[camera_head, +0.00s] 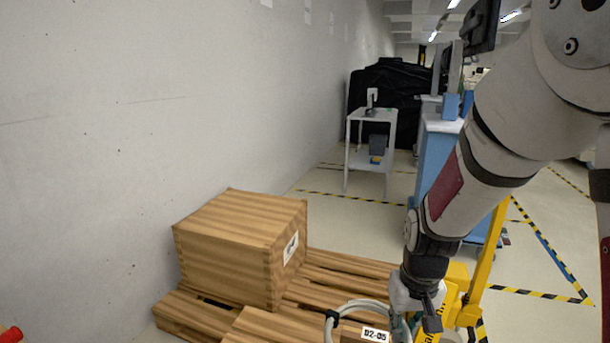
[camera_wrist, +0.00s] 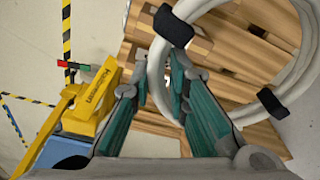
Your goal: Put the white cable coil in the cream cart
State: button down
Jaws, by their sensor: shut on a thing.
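The white cable coil (camera_head: 362,303) hangs at my gripper (camera_head: 402,322) in the head view, low in the picture and above the wooden pallet. In the wrist view the coil (camera_wrist: 307,50) is a thick white ring with black ties. Its left strand passes between the green-padded fingers of my gripper (camera_wrist: 160,82), which is shut on it. A pale two-shelf cart (camera_head: 357,115) stands farther back by the wall, with small items on its shelves. I cannot tell whether it is the cream cart.
A wooden crate (camera_head: 235,243) sits on the pallet (camera_head: 345,268) against the wall. Yellow equipment (camera_head: 483,270) stands close to the right of my gripper, with a blue cart (camera_head: 436,165) behind it. A black-covered bulk (camera_head: 405,85) is at the back. Striped tape marks the open floor.

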jog(key=r+p, duration=0.3)
jog(key=p, duration=0.1)
jog(key=s+r+p, duration=0.1)
jog(key=r+p, duration=0.2)
jog(key=p, duration=0.2)
jog(key=s+r+p, duration=0.1)
jog(key=r+p, duration=0.2)
jog(key=p, duration=0.1)
jog(key=shift+s+p, duration=0.1)
jog(key=shift+p, duration=0.25)
jog(key=s+r+p, duration=0.1)
jog(key=p, duration=0.2)
jog(key=shift+s+r, duration=0.1)
jog(key=shift+r, duration=0.3)
jog(key=shift+a, duration=0.1)
